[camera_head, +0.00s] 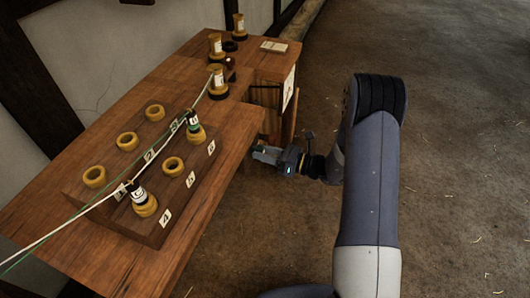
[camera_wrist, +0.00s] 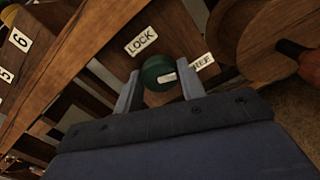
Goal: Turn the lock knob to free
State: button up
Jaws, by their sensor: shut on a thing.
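The lock knob (camera_wrist: 157,73) is round and dark green with a pale mark on its face, in the wrist view. It sits on a wooden panel between a LOCK label (camera_wrist: 141,41) at upper left and a partly covered FREE label (camera_wrist: 202,62) at right. The pale mark lies toward the FREE side. My gripper (camera_wrist: 160,88) is shut on the knob, one finger on each side. In the head view my gripper (camera_head: 265,154) is at the right edge of the wooden bench, and the knob is hidden there.
The wooden bench (camera_head: 105,258) carries a raised block (camera_head: 118,218) with numbered labels and several yellow rings. A white and green line runs over it. Spools stand at the far end. A wooden wheel (camera_wrist: 262,40) is close at right in the wrist view. Open floor lies right of the bench.

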jog(key=o, duration=1)
jog(key=shift+c, duration=0.2)
jog(key=v, duration=1.1)
jog(key=shift+a, duration=0.15)
jog(key=x, duration=1)
jog(key=shift+w+a, duration=0.15)
jog(key=shift+a, duration=0.15)
